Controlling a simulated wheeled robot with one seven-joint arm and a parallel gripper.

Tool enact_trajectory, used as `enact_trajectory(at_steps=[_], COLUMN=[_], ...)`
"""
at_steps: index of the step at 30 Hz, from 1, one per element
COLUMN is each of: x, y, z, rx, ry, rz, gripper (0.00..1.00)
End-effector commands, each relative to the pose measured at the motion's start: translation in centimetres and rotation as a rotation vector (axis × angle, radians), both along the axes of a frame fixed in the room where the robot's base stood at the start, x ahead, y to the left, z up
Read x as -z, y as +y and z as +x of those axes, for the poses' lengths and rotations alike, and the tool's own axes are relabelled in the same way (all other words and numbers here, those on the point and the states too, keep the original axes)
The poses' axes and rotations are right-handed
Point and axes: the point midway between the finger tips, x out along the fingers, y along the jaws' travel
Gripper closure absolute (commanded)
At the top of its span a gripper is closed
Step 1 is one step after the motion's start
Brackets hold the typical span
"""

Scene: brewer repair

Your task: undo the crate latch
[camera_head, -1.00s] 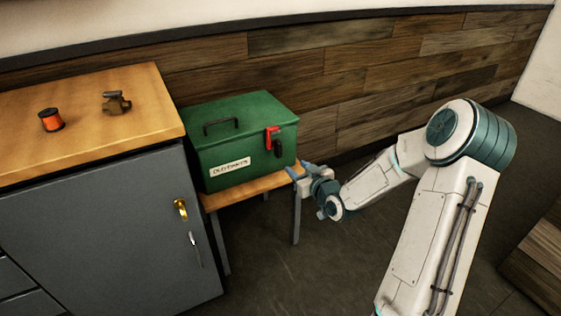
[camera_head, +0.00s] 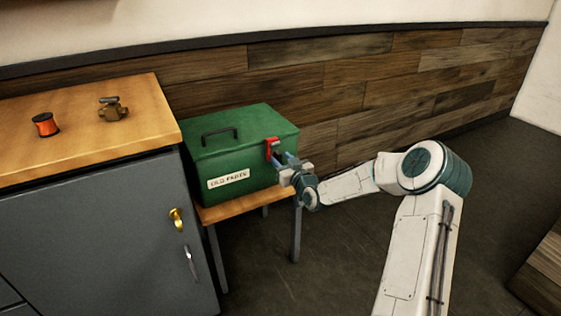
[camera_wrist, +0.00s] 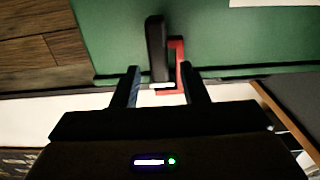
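The green crate (camera_head: 230,155) stands closed, with a label on its front. Its red latch piece (camera_head: 272,146) is on the front near the right corner and also shows in the wrist view (camera_wrist: 179,62). A black latch lever (camera_wrist: 156,48) lies beside the red piece in the wrist view; in the head view my gripper largely hides it. My gripper (camera_head: 281,161) is at the latch. In the wrist view its fingers (camera_wrist: 164,90) are apart, with the lower end of the latch between them. I cannot tell whether either finger touches it.
The crate sits on a small wooden stand (camera_head: 228,209). A grey cabinet (camera_head: 95,235) with a wooden top is to the left, holding an orange spool (camera_head: 46,125) and a brass fitting (camera_head: 112,109). The wood-panelled wall (camera_head: 400,95) is behind.

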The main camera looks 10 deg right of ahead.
Motion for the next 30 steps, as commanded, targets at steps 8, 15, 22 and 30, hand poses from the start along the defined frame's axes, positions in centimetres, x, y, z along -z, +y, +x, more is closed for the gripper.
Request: enact_trajectory(at_steps=[8, 15, 22, 30], x=[-0.01, -0.02, -0.01, 0.13], y=[0.47, 0.46, 0.47, 0.55], z=[1.39, 1.39, 1.37, 1.34], rx=[0.0, 0.0, 0.0, 0.0], ry=[0.0, 0.0, 0.0, -0.012], rz=[0.001, 0.001, 0.0, -0.036], gripper=[0.6, 0.66, 1.0, 1.0])
